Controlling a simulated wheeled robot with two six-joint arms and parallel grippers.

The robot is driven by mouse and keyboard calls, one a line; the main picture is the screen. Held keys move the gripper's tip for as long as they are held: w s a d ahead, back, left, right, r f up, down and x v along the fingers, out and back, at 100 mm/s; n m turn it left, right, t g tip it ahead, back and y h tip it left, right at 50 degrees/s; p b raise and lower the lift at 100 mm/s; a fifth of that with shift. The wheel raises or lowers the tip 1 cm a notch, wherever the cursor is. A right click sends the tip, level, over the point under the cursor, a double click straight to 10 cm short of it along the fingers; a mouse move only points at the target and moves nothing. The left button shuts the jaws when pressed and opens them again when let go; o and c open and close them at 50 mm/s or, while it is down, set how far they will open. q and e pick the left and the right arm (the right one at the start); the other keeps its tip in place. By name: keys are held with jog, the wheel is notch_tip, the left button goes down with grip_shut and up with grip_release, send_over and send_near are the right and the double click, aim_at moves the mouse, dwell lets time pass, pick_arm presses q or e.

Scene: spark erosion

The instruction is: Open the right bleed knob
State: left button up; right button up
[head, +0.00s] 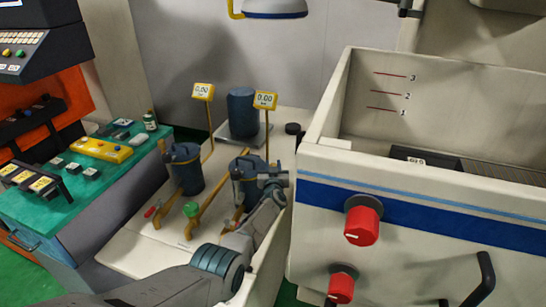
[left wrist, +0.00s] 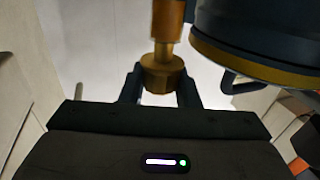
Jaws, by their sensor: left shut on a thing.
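My left gripper (head: 264,181) is beside the top of the right blue filter canister (head: 245,168). In the left wrist view its two dark fingers (left wrist: 161,90) are shut on a brass-coloured, faceted knob, the right bleed knob (left wrist: 161,72). The knob sits at the end of a brass-coloured stem, close to the dark canister (left wrist: 262,35) with its yellow band. In the head view my gripper and arm hide the knob and part of the canister. The left blue canister (head: 186,170) stands apart to the left. My right gripper is not in view.
Yellow pipes carry a green valve (head: 191,209) and a red handle (head: 149,212) in front of the canisters. The white tank with red knobs (head: 363,222) is close on the right. A green-topped bench (head: 120,160) stands left.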

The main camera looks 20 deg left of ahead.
pick_arm(q)
jog(key=shift+w+n+y, duration=0.1)
jog(key=shift+n+y, duration=0.3)
jog(key=shift+y, duration=0.2)
jog(key=shift+f+n+g+y+b, duration=0.1)
jog(key=shift+n+g+y+b, duration=0.55)
jog(key=shift+y, duration=0.25)
jog(key=shift+n+g+y+b, duration=0.25)
jog(key=shift+n+y+b, duration=0.1)
jog(key=shift+y+b, duration=0.15)
jog(key=shift+n+y+b, duration=0.3)
jog(key=shift+y+b, duration=0.05)
jog(key=shift+y, duration=0.05)
jog(key=shift+g, duration=0.3)
jog(key=o, duration=0.9)
jog(key=shift+o, duration=0.2)
